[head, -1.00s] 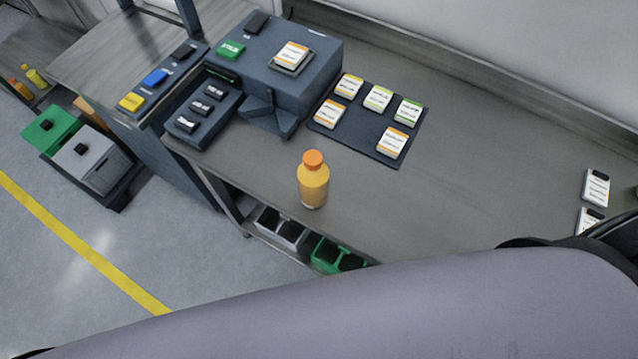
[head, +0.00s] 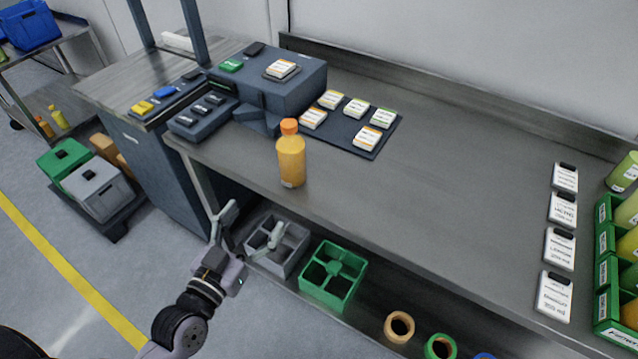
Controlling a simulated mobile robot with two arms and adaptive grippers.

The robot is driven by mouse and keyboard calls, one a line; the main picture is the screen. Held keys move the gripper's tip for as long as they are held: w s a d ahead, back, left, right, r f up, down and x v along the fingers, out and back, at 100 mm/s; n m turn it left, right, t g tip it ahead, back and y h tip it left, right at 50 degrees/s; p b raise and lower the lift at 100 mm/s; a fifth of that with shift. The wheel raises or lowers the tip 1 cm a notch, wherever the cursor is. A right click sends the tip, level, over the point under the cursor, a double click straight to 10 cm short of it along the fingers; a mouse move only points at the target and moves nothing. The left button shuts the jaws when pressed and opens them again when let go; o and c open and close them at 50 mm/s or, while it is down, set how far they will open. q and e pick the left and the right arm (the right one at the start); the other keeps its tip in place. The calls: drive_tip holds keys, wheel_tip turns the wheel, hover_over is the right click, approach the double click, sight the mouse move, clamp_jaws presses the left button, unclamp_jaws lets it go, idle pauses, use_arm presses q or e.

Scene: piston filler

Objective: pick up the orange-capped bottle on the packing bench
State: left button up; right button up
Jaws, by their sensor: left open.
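The orange-capped bottle (head: 291,158) stands upright near the front edge of the grey packing bench (head: 440,190). Its body is yellow-orange. My left gripper (head: 248,226) is open and empty in front of the bench, below and to the left of the bottle. It is clear of the bottle, and its fingers show against the lower shelf and its grey divided crate. My right gripper is not in the picture.
A dark machine (head: 270,85) and a dark mat (head: 372,140) with several labelled cards stand behind the bottle. Labelled cards and a green rack (head: 612,325) of bottles are at the right. A green crate (head: 333,272) sits on the lower shelf. The bench between is clear.

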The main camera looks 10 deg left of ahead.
sight(285, 168)
use_arm(q)
drive_tip(key=x, duration=0.3)
drive_tip(key=r+p+x, duration=0.1)
drive_tip(key=x, duration=0.3)
drive_tip(key=p+x, duration=0.1)
drive_tip(key=x, duration=0.3)
drive_tip(key=shift+w+d+r, duration=0.2)
drive_tip(key=shift+w+r, duration=0.05)
drive_tip(key=shift+w+d, duration=0.1)
drive_tip(key=shift+w, duration=0.4)
drive_tip(key=x, duration=0.3)
drive_tip(key=p+x, duration=0.1)
drive_tip(key=shift+w+a+f, duration=0.1)
drive_tip(key=shift+w+a, duration=0.1)
drive_tip(key=shift+a, duration=0.15)
drive_tip(key=shift+w+d+f, duration=0.1)
drive_tip(key=shift+w+d, duration=0.05)
drive_tip(key=shift+w, duration=0.25)
drive_tip(key=shift+s, duration=0.1)
drive_tip(key=shift+c, duration=0.5)
drive_tip(key=c, duration=1.3)
drive_tip(key=shift+c, duration=1.3)
